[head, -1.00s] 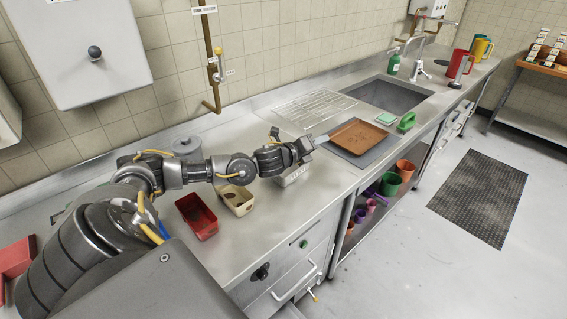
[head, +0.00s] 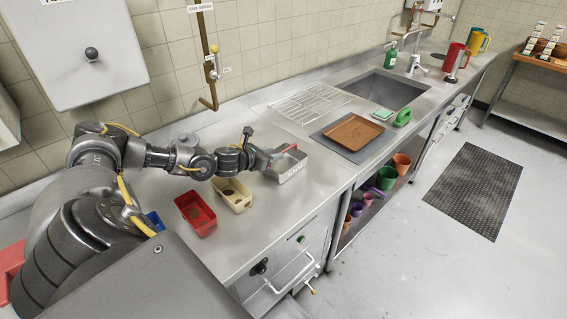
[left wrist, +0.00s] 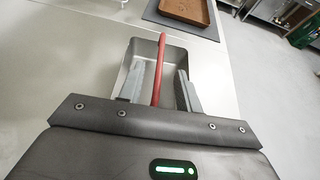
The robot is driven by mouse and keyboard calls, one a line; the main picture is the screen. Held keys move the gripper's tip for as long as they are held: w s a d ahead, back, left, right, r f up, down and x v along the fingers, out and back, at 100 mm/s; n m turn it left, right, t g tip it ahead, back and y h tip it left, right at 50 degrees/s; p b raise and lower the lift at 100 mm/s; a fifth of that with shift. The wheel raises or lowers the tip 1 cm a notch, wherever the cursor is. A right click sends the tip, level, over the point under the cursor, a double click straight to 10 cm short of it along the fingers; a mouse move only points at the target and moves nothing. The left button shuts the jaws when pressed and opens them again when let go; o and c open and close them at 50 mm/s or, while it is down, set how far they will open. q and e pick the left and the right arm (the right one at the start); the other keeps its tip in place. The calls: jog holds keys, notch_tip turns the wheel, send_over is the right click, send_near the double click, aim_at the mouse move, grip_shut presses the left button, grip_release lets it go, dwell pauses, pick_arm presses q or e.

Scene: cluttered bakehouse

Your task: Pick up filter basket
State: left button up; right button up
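The filter basket looks to be the grey metal box with a red bar handle, seen on the counter in the head view (head: 292,173) and in the left wrist view (left wrist: 133,51). Its red handle (left wrist: 159,68) runs lengthwise over the box. My left gripper (head: 277,155) is at the basket. In the left wrist view its two fingers (left wrist: 160,90) are apart, one on each side of the handle, with a gap to it on both sides. My left gripper partly hides the basket in the head view. My right gripper is not in view.
A cream tin (head: 232,196) and a red tin (head: 196,213) stand left of the basket. A brown tray (head: 352,131) lies on a grey mat to the right, before the sink (head: 385,91). Counter in front of the basket is clear.

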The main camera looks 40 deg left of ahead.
pick_arm(q)
jog(key=p+x, duration=0.2)
jog(key=x, duration=0.2)
jog(key=shift+w+f, duration=0.25)
jog(key=shift+w, duration=0.15)
jog(key=shift+s, duration=0.1)
jog(key=shift+c, duration=0.7)
grip_shut()
dwell(0.3)
